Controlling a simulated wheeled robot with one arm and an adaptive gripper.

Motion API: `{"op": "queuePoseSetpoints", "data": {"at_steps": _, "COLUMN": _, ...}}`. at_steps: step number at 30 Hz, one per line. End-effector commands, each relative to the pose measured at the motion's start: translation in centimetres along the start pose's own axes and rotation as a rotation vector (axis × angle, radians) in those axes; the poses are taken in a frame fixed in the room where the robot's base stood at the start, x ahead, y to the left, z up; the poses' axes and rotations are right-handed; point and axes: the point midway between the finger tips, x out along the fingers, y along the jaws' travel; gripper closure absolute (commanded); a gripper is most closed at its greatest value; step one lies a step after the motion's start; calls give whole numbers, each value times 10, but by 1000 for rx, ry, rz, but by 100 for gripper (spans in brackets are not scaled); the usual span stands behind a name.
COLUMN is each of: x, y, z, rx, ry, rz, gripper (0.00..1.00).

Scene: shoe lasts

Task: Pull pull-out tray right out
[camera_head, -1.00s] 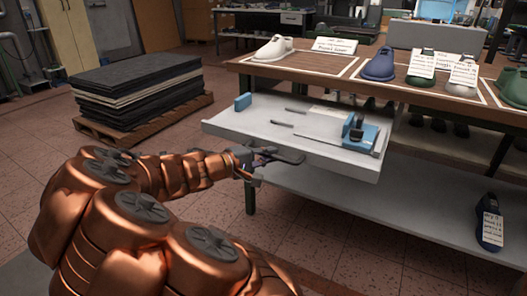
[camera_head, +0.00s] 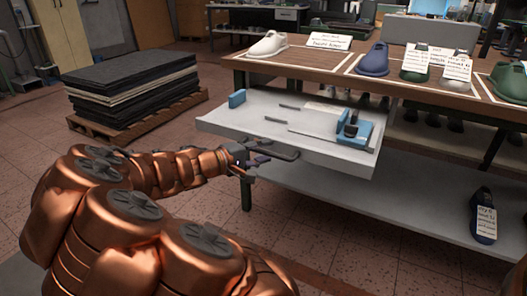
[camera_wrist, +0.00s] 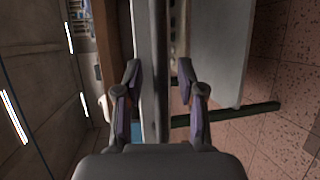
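The pull-out tray (camera_head: 225,122), light grey, sticks out from under the wooden tabletop. Its dark handle (camera_head: 284,154) is on its front edge. My gripper (camera_head: 255,163) is at the left end of this handle in the head view. In the wrist view my gripper (camera_wrist: 159,85) has its two fingers apart, one on each side of the grey handle bar (camera_wrist: 161,50), with gaps showing between fingers and bar. The tray front also shows in the wrist view (camera_wrist: 143,40). The handle's left part is partly hidden by my gripper.
On the tray are a blue block (camera_head: 237,98) and a blue tool (camera_head: 355,132). Shoe lasts stand on the tabletop (camera_head: 335,60), including a white one (camera_head: 268,45). A lower shelf (camera_head: 390,205) holds a dark last (camera_head: 483,215). Stacked dark sheets (camera_head: 130,88) stand at left; floor between is clear.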

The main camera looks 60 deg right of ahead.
Motion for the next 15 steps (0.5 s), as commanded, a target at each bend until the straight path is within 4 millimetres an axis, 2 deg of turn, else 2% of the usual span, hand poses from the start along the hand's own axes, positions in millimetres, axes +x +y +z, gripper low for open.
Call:
{"op": "queuePoseSetpoints", "data": {"at_steps": 5, "x": -16, "y": 0, "z": -1, "rx": -1, "ry": 4, "rz": 1, "gripper": 61}}
{"op": "queuePoseSetpoints", "data": {"at_steps": 15, "x": -68, "y": 0, "z": -2, "rx": 1, "ry": 6, "rz": -1, "gripper": 61}}
